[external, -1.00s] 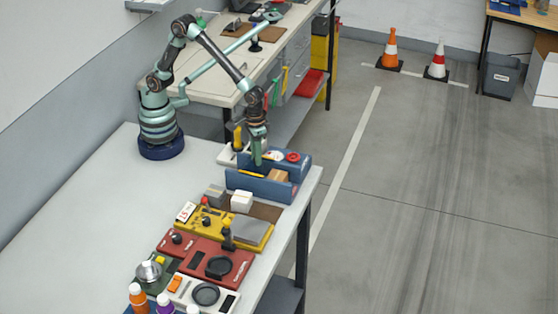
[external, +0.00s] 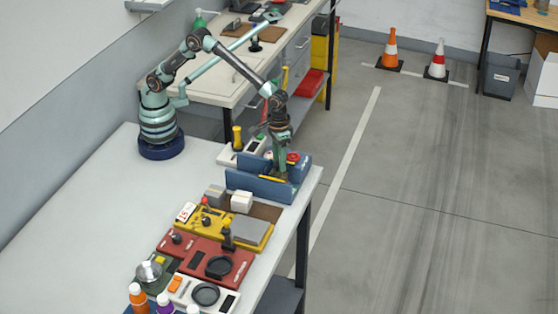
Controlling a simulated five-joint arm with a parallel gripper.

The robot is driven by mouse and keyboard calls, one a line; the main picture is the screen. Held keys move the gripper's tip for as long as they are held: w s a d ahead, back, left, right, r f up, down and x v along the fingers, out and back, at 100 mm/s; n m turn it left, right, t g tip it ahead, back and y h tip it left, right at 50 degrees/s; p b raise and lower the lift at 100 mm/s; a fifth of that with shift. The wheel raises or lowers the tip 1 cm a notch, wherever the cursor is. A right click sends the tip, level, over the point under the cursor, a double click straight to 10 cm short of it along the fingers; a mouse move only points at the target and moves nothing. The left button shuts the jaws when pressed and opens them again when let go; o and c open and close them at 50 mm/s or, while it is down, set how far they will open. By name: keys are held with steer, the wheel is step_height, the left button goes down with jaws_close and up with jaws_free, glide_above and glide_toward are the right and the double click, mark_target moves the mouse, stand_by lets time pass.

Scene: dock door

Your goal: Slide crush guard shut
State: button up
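A blue open-topped housing (external: 258,187) stands near the table's right edge, with raised front and back walls. A thin yellow strip (external: 272,178) shows between the walls; it may be the edge of the crush guard, but I cannot make out the guard clearly. My gripper (external: 282,174) points down into the housing, right of its middle, close to the strip. Its fingertips are partly hidden by the front wall. I cannot tell whether it touches the strip or is open or shut. A red round part (external: 293,157) sits at the housing's back right.
A white panel with a yellow knob (external: 237,137) stands behind the housing. In front are a white block (external: 242,200), a yellow panel (external: 215,226), a red panel (external: 203,258) and several bottles. The table's left side is clear.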

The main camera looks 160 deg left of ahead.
mark_target(278, 164)
steer(key=shift+d, duration=0.1)
step_height(278, 164, up, 12)
stand_by(0.7)
steer(key=shift+s, duration=0.1)
steer(key=s+d+r+m+t, duration=0.1)
steer(key=d+r+m, duration=0.25)
steer(key=d, duration=0.45)
steer(key=s+d+r+m+t, duration=0.1)
steer(key=d+r+m, duration=0.1)
steer(key=d+m, duration=0.35)
steer(key=s+d+f+m+t, duration=0.1)
steer(key=s+d+m, duration=0.3)
steer(key=d, duration=0.3)
steer(key=s+d+f+m+t, duration=0.2)
steer(key=s+d+m, duration=0.3)
steer(key=d, duration=0.3)
steer(key=shift+s+d, duration=0.25)
steer(key=shift+d, duration=0.05)
